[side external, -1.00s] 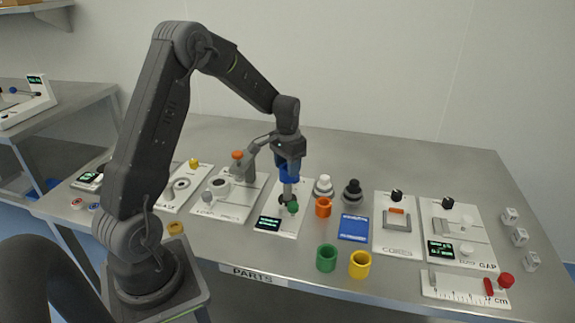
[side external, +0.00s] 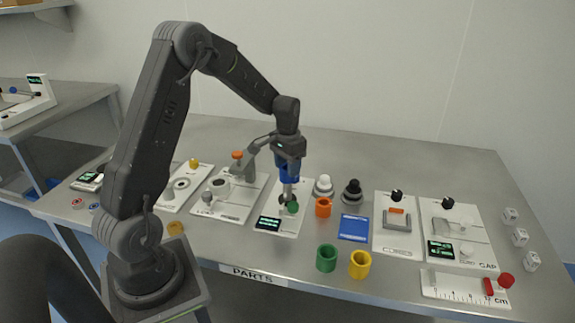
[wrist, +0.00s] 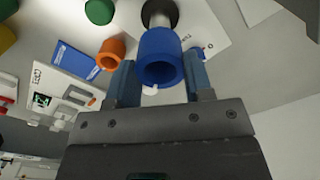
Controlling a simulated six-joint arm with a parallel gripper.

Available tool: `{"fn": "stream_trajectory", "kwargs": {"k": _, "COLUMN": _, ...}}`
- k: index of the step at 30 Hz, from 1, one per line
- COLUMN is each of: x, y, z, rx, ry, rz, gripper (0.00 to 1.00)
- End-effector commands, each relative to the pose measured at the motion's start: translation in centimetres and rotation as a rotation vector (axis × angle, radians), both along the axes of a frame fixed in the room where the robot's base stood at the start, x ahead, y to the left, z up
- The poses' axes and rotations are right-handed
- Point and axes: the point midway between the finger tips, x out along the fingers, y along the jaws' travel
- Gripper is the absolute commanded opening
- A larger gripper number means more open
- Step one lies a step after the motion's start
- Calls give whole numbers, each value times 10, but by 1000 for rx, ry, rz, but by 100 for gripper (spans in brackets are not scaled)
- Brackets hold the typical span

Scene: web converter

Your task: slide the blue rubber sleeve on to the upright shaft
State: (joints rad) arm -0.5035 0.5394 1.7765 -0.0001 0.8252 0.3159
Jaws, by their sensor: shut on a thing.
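The blue rubber sleeve (side external: 288,173) is held upright in my gripper (side external: 289,167), above the work plate. In the wrist view, the sleeve (wrist: 160,46) sits between the two fingers of my gripper (wrist: 160,68), its open bore facing the camera. The upright grey shaft (side external: 287,191) stands on a white plate, directly below the sleeve. In the wrist view, the shaft (wrist: 158,18) shows just past the sleeve's far end, rising from a dark base. The shaft's top is hidden by the sleeve. I cannot tell whether its tip is inside the bore.
An orange ring (side external: 323,207) stands close on the right; green (side external: 326,258) and yellow (side external: 360,264) rings stand in front. A clamp with an orange knob (side external: 237,155) stands on the left.

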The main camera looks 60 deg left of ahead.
Motion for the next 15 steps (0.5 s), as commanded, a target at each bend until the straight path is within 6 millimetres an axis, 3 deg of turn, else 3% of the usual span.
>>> {"fn": "stream_trajectory", "kwargs": {"k": 15, "x": 0, "y": 0, "z": -10, "rx": 0, "ry": 1, "rz": 0, "gripper": 26}}
